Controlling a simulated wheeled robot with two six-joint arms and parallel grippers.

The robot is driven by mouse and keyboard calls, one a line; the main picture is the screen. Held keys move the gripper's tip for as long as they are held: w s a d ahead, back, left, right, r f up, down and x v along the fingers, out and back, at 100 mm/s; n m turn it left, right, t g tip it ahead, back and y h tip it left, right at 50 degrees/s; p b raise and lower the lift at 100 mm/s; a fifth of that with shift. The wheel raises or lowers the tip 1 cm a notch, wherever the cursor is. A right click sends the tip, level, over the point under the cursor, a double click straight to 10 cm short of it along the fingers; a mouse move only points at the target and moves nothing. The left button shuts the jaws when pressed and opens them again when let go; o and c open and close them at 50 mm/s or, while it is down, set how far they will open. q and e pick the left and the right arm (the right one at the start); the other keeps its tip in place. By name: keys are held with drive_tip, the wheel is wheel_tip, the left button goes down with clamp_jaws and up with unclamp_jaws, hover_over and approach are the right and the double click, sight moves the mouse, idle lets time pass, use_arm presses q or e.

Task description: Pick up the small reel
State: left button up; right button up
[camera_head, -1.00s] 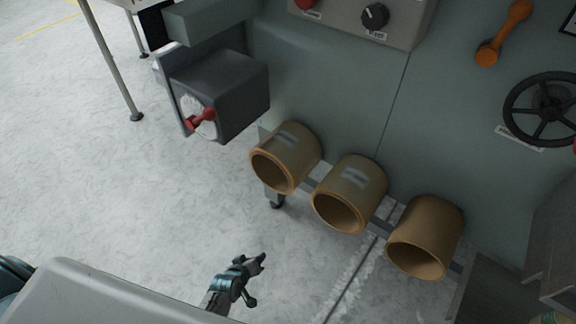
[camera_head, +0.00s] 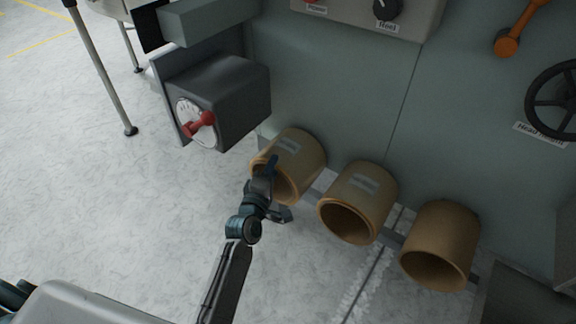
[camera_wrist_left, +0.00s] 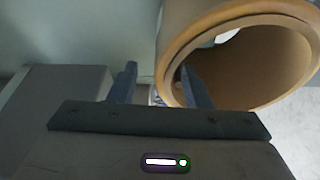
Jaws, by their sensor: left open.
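Three tan, hollow reels hang in a row, open ends facing me: a left reel (camera_head: 300,150), a middle reel (camera_head: 372,190) and a right reel (camera_head: 446,225). They look close in size, so I cannot tell which is the small one. My left gripper (camera_head: 278,187) is open at the left reel's open end and hides part of its rim. In the left wrist view, the reel (camera_wrist_left: 171,50) shows large at upper right. Its near rim edge lies between the two fingers (camera_wrist_left: 158,88), with the right finger overlapping the opening. Contact is unclear. My right gripper is out of view.
A dark box with a red-handled dial (camera_head: 200,125) sticks out left of the reels. A grey-green machine panel (camera_head: 340,95) stands behind them, with a handwheel (camera_head: 555,100) and an orange lever (camera_head: 508,42) at right.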

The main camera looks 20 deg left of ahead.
use_arm(q)
drive_tip(key=w, duration=0.5)
drive_tip(key=shift+w+d+f, duration=0.1)
drive_tip(key=shift+w+f, duration=0.05)
drive_tip(key=shift+w, duration=0.15)
clamp_jaws()
idle(1.1)
